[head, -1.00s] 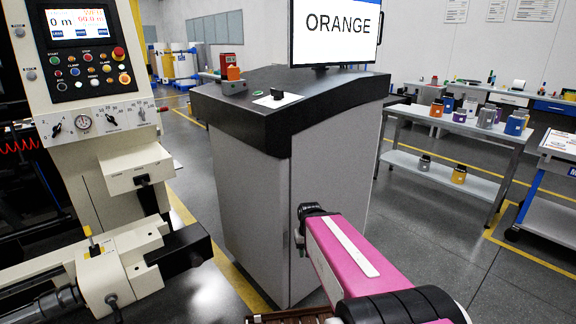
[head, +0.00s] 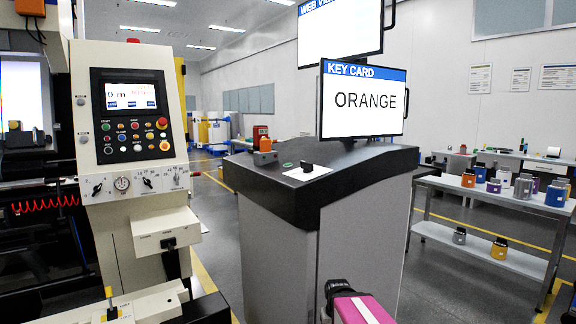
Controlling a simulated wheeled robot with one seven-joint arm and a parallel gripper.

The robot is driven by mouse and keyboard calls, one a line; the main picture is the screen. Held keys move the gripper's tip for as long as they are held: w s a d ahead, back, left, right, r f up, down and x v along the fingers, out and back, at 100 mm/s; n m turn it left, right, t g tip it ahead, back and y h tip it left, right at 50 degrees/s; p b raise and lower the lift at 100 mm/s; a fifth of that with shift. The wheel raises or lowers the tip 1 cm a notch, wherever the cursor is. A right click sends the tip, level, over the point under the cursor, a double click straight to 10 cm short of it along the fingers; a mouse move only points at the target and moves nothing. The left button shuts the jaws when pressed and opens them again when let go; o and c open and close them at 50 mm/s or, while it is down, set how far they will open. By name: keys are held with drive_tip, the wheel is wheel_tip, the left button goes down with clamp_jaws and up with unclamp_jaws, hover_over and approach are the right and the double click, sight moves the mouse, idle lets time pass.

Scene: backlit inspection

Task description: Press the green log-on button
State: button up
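A small green button (head: 288,165) sits on the black sloped top of the grey console (head: 265,250), left of a white card-like plate (head: 307,173) with a black block on it. Another green button (head: 106,127) is on the control panel of the cream machine at the left. The pictures do not show which one is the log-on button. My gripper (head: 338,288) shows only as a dark shape at the end of my pink arm, low in front of the console and well below its top. Its fingers cannot be made out.
A screen (head: 362,102) reading KEY CARD, ORANGE stands over the console, with another screen (head: 340,35) above. An orange block (head: 265,145) sits at the console's back left. A grey table (head: 480,200) with several coloured canisters stands at the right. Floor between is clear.

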clamp_jaws()
idle(1.7)
